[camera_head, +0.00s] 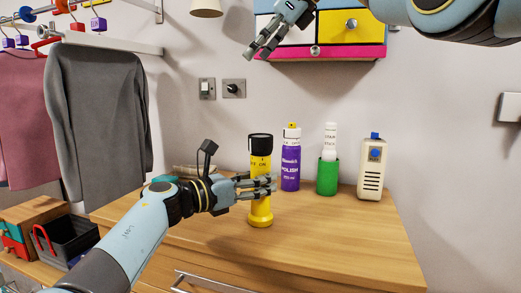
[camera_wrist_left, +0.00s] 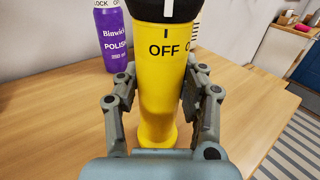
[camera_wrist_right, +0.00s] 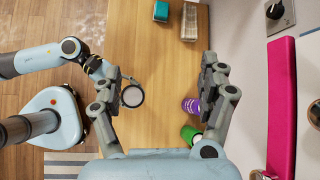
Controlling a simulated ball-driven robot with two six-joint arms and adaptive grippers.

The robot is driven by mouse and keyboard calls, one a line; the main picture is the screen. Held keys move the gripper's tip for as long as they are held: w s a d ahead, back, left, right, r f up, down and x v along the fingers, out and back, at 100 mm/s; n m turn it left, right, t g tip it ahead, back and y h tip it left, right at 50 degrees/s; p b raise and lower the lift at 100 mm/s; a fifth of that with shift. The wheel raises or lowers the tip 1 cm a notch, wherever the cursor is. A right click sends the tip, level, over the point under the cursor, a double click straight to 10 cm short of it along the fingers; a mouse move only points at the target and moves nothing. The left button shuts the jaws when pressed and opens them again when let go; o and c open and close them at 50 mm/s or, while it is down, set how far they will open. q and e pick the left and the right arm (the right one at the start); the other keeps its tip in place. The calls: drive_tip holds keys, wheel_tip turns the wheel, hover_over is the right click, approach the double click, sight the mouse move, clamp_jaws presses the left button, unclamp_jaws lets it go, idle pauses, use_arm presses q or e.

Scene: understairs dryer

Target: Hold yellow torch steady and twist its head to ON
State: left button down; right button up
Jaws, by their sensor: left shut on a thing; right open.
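The yellow torch (camera_head: 260,213) stands upright on the wooden cabinet top, with its black head (camera_head: 260,145) uppermost. My left gripper (camera_head: 264,187) is shut on the torch's yellow body, one finger on each side. In the left wrist view the torch (camera_wrist_left: 160,95) shows the word OFF, and a white line on the black head sits above the mark over OFF. My right gripper (camera_head: 260,52) is open and empty, high up by the wall drawers. In the right wrist view the torch's round top (camera_wrist_right: 132,96) shows below, between the open fingers and apart from them.
A purple polish can (camera_head: 291,170), a green holder with a white stick (camera_head: 327,176) and a cream device (camera_head: 372,170) stand right of the torch. The coloured drawer unit (camera_head: 340,52) overhangs on the wall. The cabinet's front right top (camera_head: 340,245) is clear.

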drive_tip(key=s+d+f+m+t+y, duration=0.25)
drive_tip(key=d+t+y, duration=0.25)
drive_tip(key=d+y, duration=0.25)
drive_tip(key=m, duration=0.2)
approach(272, 139)
drive_tip(key=x, duration=1.1)
drive_tip(key=shift+w+a, duration=0.1)
drive_tip(key=shift+w, duration=0.05)
drive_tip(key=shift+w+a, duration=0.35)
drive_tip(key=shift+a, duration=0.2)
